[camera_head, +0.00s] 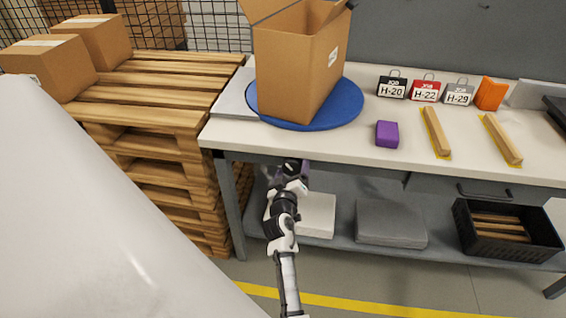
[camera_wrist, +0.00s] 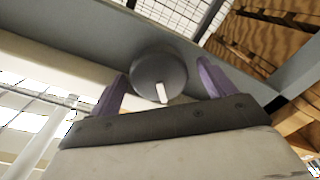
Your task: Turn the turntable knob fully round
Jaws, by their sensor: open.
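The turntable is a blue disc (camera_head: 351,101) on the workbench at the left, with an open cardboard box (camera_head: 297,62) standing on it. The turntable knob (camera_wrist: 158,72) shows in the wrist view as a round dark grey knob with a white mark pointing toward the gripper. It sits on the grey front under the bench top. My gripper (camera_wrist: 162,85) is open, with one purple finger on each side of the knob. I cannot tell whether the fingers touch it. In the head view my gripper (camera_head: 291,172) is just below the bench's front edge, and the knob is hidden.
The bench top (camera_head: 340,142) also holds a purple block (camera_head: 387,134), wooden strips (camera_head: 437,132) and job tags (camera_head: 425,91). Stacked pallets (camera_head: 160,85) with boxes stand close at the left. A lower shelf (camera_head: 345,240) holds grey slabs and a black crate (camera_head: 507,230).

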